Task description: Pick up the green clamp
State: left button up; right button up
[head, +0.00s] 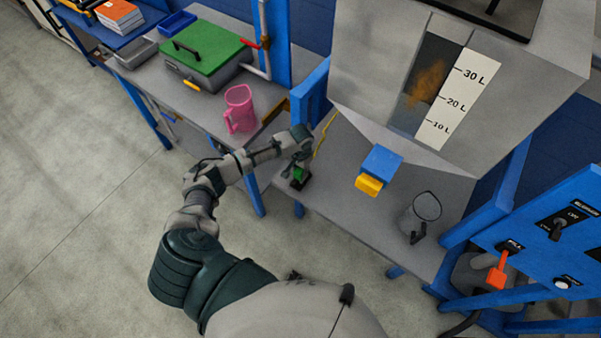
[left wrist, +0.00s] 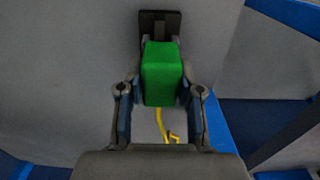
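The green clamp (head: 299,174) stands on the near left part of the grey table, with its dark base at the tabletop. In the left wrist view its green block (left wrist: 161,75) is between the two fingers of my left gripper (left wrist: 162,85). A black part (left wrist: 159,22) shows beyond the block. The fingers lie close along both sides of the block; whether they press on it is not clear. In the head view my left gripper (head: 297,156) is right at the clamp and partly covers it. My right gripper is not in view.
A yellow cord or strip (head: 325,134) lies by the gripper. A blue-and-yellow block (head: 379,170) and a clear jug (head: 421,214) are to the right. A large grey hopper (head: 370,50) overhangs the table. A pink pitcher (head: 239,108) stands on the left bench.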

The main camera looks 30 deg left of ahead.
aim_at(300, 171)
pick_arm(q)
jog(key=shift+d, duration=0.15)
grip_shut()
jog(key=shift+r, duration=0.15)
jog(key=shift+r, duration=0.3)
jog(key=r, duration=0.2)
jog(key=shift+s+r, duration=0.35)
jog(key=shift+s, duration=0.05)
jog(key=s+d+r+p, duration=0.1)
jog(key=s+d, duration=0.2)
jog(key=s, duration=1.1)
jog(key=shift+s+d+r, duration=0.2)
jog(key=shift+s+d, duration=0.1)
jog(key=shift+s, duration=0.05)
